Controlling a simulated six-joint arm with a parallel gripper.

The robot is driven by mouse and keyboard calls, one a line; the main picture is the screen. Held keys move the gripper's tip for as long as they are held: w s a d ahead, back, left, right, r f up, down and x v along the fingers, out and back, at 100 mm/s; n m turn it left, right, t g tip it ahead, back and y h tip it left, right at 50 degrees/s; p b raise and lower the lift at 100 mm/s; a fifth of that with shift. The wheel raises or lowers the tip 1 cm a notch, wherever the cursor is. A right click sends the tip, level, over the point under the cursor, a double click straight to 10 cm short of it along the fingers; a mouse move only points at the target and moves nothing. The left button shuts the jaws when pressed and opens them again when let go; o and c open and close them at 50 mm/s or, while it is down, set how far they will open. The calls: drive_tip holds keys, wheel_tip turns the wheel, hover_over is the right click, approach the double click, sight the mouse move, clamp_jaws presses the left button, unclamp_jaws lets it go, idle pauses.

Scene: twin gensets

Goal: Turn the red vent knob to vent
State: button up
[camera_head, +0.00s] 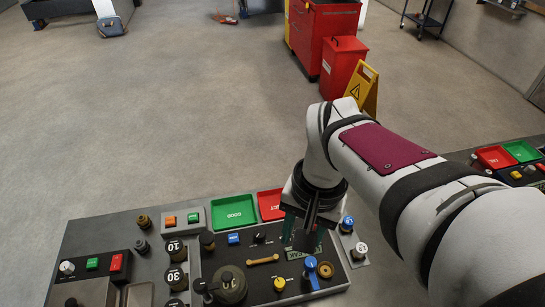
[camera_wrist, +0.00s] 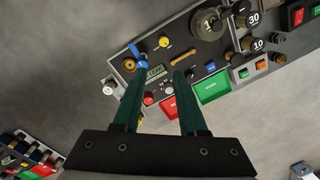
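A small red knob (camera_wrist: 148,99) shows in the wrist view beside my left finger, near the panel edge by the red tray. I take it to be the vent knob; which way it points is too small to tell. In the head view it is hidden behind my gripper (camera_head: 302,238). The dark control panel (camera_head: 213,262) lies below my gripper. In the wrist view my gripper (camera_wrist: 160,74) has its two green fingers spread apart, with nothing held between them. The fingers appear above the panel, around its small display (camera_wrist: 155,72).
A green tray (camera_head: 234,211) and a red tray (camera_head: 270,204) sit along the panel's far edge. A blue lever (camera_head: 311,271), yellow knob (camera_head: 279,284), brass handle (camera_head: 262,260) and blue button (camera_head: 233,239) crowd the panel. Black dials (camera_head: 177,278) stand left.

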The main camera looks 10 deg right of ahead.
drive_tip(key=o, duration=0.3)
drive_tip(key=w+d+f, duration=0.1)
drive_tip(key=w+d, duration=0.2)
drive_tip(key=w, duration=0.1)
drive_tip(key=w+d+f+m, duration=0.1)
drive_tip(key=w+d, duration=0.2)
drive_tip(key=w, duration=0.1)
drive_tip(key=w+d+f+m+h, duration=0.1)
drive_tip(key=w+d, duration=0.3)
drive_tip(key=w, duration=0.1)
drive_tip(key=shift+f, duration=0.25)
wheel_tip(320, 180, down, 15)
drive_tip(key=shift+a+f, duration=0.1)
drive_tip(key=shift+f, duration=0.05)
clamp_jaws()
